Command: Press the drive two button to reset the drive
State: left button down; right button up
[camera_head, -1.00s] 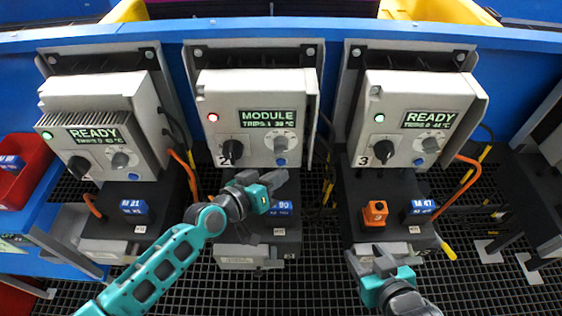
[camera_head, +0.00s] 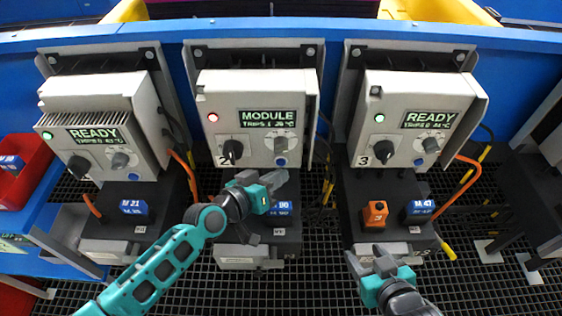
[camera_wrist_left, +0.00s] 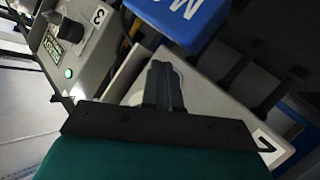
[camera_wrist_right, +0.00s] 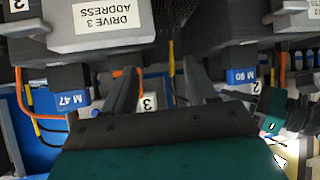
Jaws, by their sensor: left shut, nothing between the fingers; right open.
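Drive two (camera_head: 250,90) is the middle grey box, with a red lamp (camera_head: 213,117) lit and a display (camera_head: 269,118) reading MODULE. On its front are a black knob (camera_head: 232,150), a grey knob (camera_head: 281,145) and a small blue button (camera_head: 280,162) below the grey knob. My left gripper (camera_head: 279,179) is shut and empty, just below the blue button and apart from it in the head view. Its closed fingers show in the left wrist view (camera_wrist_left: 164,88). My right gripper (camera_head: 367,259) is open and empty, low in front of drive three; its spread fingers show in the right wrist view (camera_wrist_right: 163,85).
Drive one (camera_head: 100,110) and drive three (camera_head: 415,105) stand either side with READY displays and green lamps. An orange block (camera_head: 375,213) marked 3 stands on drive three's base, above my right gripper. Orange cables (camera_head: 462,190) run beside the bases. A red bin (camera_head: 22,165) is at far left.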

pick_arm(q)
jog(key=shift+w, duration=0.2)
dwell(0.4)
jog(key=shift+w, duration=0.25)
jog(key=shift+w+b, duration=0.4)
jog(key=shift+b, duration=0.1)
dwell(0.5)
jog(key=shift+s+r, duration=0.1)
jog(key=shift+s, duration=0.05)
jog(key=shift+s+p, duration=0.4)
jog(key=shift+s, duration=0.3)
